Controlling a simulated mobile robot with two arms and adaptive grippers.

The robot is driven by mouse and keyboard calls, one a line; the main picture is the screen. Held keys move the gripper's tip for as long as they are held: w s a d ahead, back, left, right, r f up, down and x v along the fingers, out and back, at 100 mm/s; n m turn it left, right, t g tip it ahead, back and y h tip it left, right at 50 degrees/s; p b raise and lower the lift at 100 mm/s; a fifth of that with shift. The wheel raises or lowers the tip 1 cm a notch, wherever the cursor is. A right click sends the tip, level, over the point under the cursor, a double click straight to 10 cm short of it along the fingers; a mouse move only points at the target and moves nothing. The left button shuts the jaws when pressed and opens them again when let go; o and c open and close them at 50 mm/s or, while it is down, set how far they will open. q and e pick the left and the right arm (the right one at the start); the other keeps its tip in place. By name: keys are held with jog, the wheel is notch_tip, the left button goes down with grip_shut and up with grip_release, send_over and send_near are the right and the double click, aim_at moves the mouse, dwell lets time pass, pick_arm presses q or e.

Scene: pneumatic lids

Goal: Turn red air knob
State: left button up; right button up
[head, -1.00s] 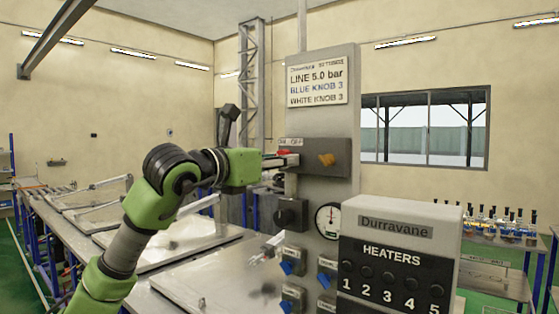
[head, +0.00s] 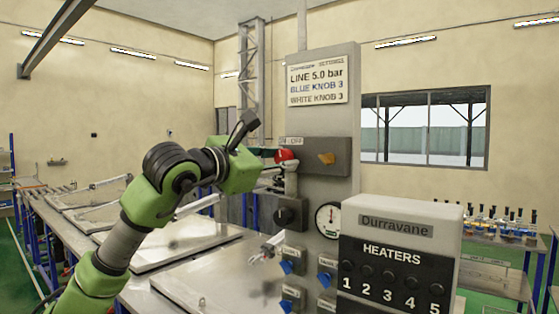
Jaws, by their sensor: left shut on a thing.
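The red air knob (head: 286,155) sits on the left part of a grey box on the upright panel, under an ON/OFF label. My left gripper (head: 276,157) reaches it from the left and is shut on it. The green wrist and part of the gripper hide the knob's left side. A pressure gauge (head: 328,220) and a black knob (head: 291,214) are lower on the panel. My right gripper is not in view.
A sign (head: 317,84) above reads LINE 5.0 bar, blue knob 3, white knob 3. Blue knobs (head: 286,267) are low on the panel. A grey heaters box (head: 397,262) stands at front right. Metal lids (head: 175,246) lie on the bench at left.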

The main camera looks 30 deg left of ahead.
pick_arm(q)
jog(key=m, duration=0.5)
jog(key=shift+r+m, duration=0.1)
jog(key=shift+m, duration=0.2)
jog(key=m+p, duration=0.1)
jog(key=m, duration=0.3)
jog(key=shift+m, duration=1.1)
jog(key=o, duration=1.1)
jog(key=shift+c, duration=0.2)
